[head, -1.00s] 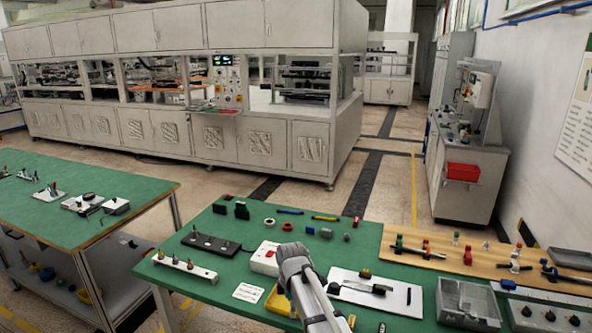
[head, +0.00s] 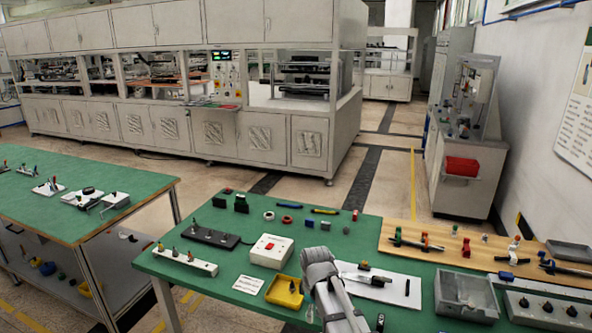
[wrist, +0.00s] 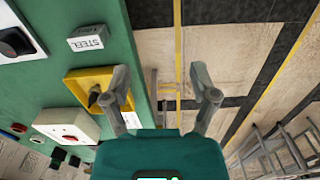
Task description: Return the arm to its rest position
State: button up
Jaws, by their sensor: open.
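My gripper (wrist: 161,90) shows in the wrist view with its two grey fingers spread apart and nothing between them. Past the fingers I see the tiled floor and the edge of the green table. In the head view my grey arm stands over the front of the green-topped table (head: 215,275); the fingers cannot be made out there. A yellow tray (head: 284,292) lies just left of my arm, and in the wrist view it shows left of the left finger (wrist: 78,78).
A white box with a red switch (head: 271,251) stands behind the yellow tray. A white board (head: 395,290) with tools lies right of my arm. A clear grey bin (head: 466,296) and a wooden board (head: 480,250) lie farther right. The floor aisle (head: 330,195) behind the table is clear.

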jog(key=s+d+f+m+b, duration=0.2)
jog(key=s+d+m, duration=0.8)
jog(key=d+m, duration=0.2)
jog(key=shift+m, duration=0.7)
jog(key=shift+f, duration=0.1)
dwell(1.2)
jog(key=shift+c, duration=1.3)
